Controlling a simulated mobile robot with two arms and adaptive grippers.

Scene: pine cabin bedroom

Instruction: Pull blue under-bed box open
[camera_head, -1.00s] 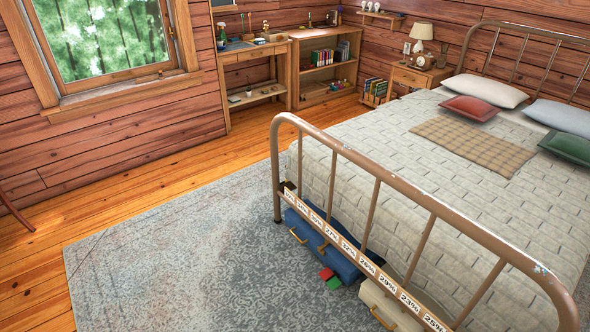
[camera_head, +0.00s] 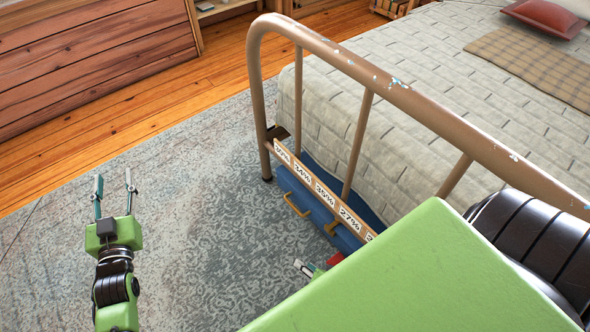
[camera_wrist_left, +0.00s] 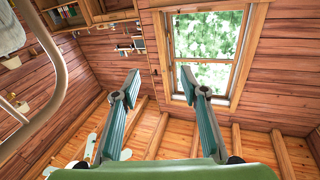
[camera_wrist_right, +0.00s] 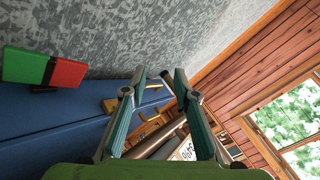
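The blue under-bed box (camera_head: 318,210) is under the foot of the bed, below the labelled rail. Its front carries two yellow handles, one (camera_head: 297,205) to the left and one (camera_head: 333,229) to the right. My left gripper (camera_head: 115,188) is raised over the rug, open and empty, away from the box; it also shows in the left wrist view (camera_wrist_left: 159,80). My right gripper (camera_wrist_right: 153,78) is open close to the box front. One yellow handle (camera_wrist_right: 151,87) appears between its fingers; contact is unclear. My right forearm hides much of the box in the head view.
A red block (camera_wrist_right: 68,73) and a green block (camera_wrist_right: 25,65) are beside the box front. The metal bed frame (camera_head: 355,70) rises over the box. The rug (camera_head: 190,200) left of the bed is clear. The pale box is hidden now.

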